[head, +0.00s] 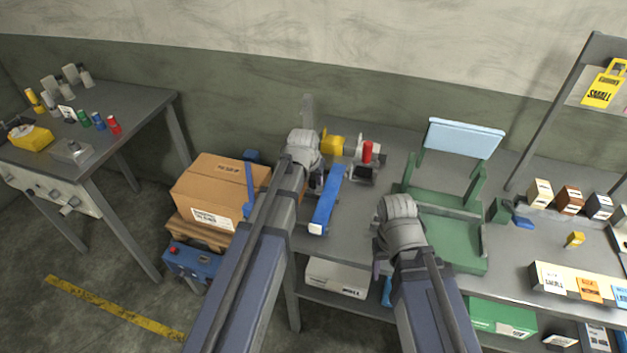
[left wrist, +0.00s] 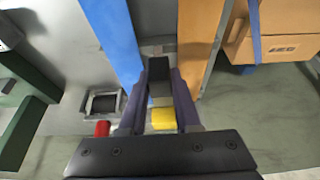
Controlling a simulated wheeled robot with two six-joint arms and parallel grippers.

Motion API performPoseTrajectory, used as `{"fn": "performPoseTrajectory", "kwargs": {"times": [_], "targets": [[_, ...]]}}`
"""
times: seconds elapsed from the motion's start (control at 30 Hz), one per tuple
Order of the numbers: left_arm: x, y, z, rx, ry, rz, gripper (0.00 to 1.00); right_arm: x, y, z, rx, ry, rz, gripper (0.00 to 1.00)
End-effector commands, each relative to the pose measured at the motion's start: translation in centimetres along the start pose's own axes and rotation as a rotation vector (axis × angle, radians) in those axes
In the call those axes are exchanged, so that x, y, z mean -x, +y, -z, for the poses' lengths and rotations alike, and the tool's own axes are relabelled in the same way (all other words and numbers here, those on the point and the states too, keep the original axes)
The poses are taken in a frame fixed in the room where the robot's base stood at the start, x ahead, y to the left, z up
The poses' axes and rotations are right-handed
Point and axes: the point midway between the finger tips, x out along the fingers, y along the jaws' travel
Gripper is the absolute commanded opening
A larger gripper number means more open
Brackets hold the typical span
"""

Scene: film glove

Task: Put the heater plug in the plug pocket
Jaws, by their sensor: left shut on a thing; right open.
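My left gripper (head: 317,182) is over the left end of the workbench. In the left wrist view its purple fingers are shut on a dark block (left wrist: 160,78), which I take to be the heater plug. The head view barely shows the plug, behind my wrist. A small grey square frame with a black hollow (head: 363,173), likely the plug pocket, lies right of this gripper; in the left wrist view it (left wrist: 104,103) is left of the fingers, apart from the plug. My right gripper (head: 379,268) is open, near the bench's front edge; its fingers are mostly hidden.
A blue bar (head: 327,203) lies close beside the left gripper. A yellow part (head: 332,145) and a red cylinder (head: 367,153) stand behind the pocket. A green frame (head: 450,240) takes up the bench to the right. A cardboard box (head: 215,185) stands left of the bench.

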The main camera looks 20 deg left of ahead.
Motion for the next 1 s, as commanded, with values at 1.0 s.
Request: {"fn": "performPoseTrajectory", "kwargs": {"times": [1.0], "targets": [[9.2, 0.0, 3.8, 0.000, 0.000, 0.000, 0.00, 9.9, 0.9, -0.6, -0.004, 0.000, 0.001, 0.61]]}}
